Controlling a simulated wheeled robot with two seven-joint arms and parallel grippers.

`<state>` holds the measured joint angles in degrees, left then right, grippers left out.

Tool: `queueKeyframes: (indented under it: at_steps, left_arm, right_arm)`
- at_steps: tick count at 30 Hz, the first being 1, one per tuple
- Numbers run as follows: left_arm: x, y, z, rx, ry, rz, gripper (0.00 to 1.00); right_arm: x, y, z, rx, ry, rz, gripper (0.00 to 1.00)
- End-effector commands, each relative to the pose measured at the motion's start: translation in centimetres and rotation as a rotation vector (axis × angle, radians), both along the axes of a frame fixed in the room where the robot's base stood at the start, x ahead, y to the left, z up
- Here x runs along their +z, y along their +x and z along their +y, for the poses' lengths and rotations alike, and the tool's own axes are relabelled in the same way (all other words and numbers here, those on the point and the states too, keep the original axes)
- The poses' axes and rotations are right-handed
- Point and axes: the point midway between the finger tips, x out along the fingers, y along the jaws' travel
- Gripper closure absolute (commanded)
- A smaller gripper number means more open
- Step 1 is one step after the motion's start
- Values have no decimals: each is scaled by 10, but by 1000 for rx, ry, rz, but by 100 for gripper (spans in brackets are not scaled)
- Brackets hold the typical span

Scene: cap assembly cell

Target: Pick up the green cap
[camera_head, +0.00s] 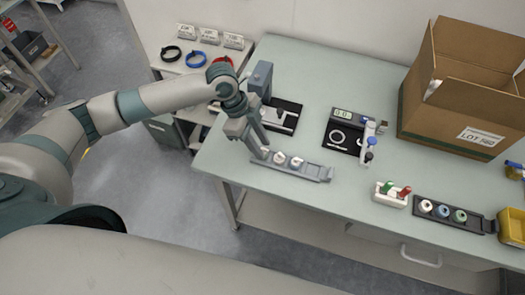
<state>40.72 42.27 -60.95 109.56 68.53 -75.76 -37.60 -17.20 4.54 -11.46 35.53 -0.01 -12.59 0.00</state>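A small green cap (388,187) stands in a white block (389,199) on the right part of the table, beside a red cap (405,191). A green-topped round piece (460,215) also sits at the right of a dark tray. I cannot tell from this view exactly how these two green pieces differ. My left gripper (263,149) points down at the left end of a grey tray (314,173), well left of both green pieces. Its fingers look apart, with nothing seen between them. My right gripper is not in view.
Two white round pieces (296,162) sit in the grey tray close to my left gripper. The dark tray (477,224) also holds white and blue pieces. A cardboard box (455,115) fills the back right. A yellow bin (513,225) stands at the right edge.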

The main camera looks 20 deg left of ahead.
Motion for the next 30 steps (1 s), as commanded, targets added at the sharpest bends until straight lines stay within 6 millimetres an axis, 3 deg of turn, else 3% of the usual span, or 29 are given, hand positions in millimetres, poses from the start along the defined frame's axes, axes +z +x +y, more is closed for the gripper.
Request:
queueKeyframes:
  at_steps: [10, 11, 13, 17, 30]
  left_arm:
    - [0, 0, 0, 0, 0, 0, 70]
    - [0, 0, 0, 0, 0, 0, 72]
    - [0, 0, 0, 0, 0, 0, 89]
    - [0, 0, 0, 1, 0, 0, 100]
    - [-1, -1, 1, 0, 1, 2, 100]
  right_arm:
    - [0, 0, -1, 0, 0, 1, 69]
    - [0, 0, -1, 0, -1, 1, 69]
    - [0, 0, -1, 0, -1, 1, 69]
    - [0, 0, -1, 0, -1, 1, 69]
    - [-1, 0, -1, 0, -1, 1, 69]
